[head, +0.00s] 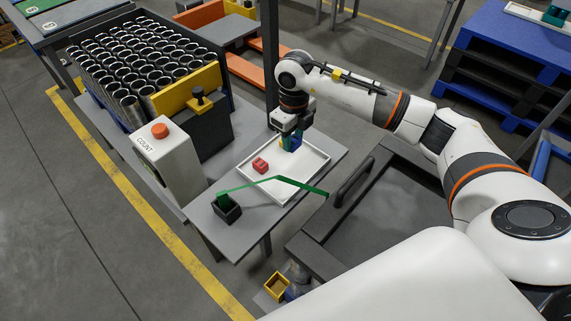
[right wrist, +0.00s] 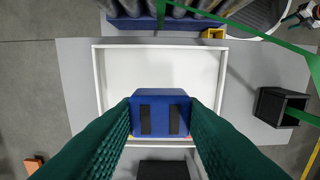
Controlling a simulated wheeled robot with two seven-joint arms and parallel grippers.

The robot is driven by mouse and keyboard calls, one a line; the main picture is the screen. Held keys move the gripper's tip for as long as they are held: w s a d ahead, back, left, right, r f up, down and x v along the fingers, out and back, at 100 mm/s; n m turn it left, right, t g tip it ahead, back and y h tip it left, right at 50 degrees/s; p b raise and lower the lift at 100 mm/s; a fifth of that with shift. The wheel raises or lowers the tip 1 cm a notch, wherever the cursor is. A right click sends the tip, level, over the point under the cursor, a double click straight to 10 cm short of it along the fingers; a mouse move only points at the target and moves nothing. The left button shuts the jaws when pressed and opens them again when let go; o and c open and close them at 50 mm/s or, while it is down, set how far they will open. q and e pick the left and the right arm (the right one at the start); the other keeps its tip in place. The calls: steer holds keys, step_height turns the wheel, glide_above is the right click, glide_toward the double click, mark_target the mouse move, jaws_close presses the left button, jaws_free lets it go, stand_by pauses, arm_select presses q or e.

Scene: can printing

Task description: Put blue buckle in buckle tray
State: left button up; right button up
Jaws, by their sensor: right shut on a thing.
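My right gripper (head: 291,141) is shut on the blue buckle (right wrist: 160,113). In the right wrist view the buckle is a blue block with two dark slots, between two green ribbed fingers. In the head view the gripper hangs over the far part of the white tray (head: 236,192), and the buckle is mostly hidden by the fingers. The tray also fills the middle of the right wrist view (right wrist: 97,75). A red buckle (head: 260,165) lies in the tray; the gripper hides most of that spot in the wrist view. My left gripper is not in view.
A grey box with an orange button (head: 160,131) and a rack of metal cans (head: 130,60) stand left. A dark platform with a handle (head: 352,183) is at right.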

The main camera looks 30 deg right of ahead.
mark_target(292, 170)
step_height(292, 170, down, 10)
steer(key=shift+r, duration=0.1)
stand_by(0.4)
steer(key=shift+f, duration=0.25)
steer(key=o, duration=1)
steer(key=shift+r, duration=0.1)
steer(key=shift+c, duration=0.2)
step_height(292, 170, up, 12)
steer(key=shift+r, duration=0.2)
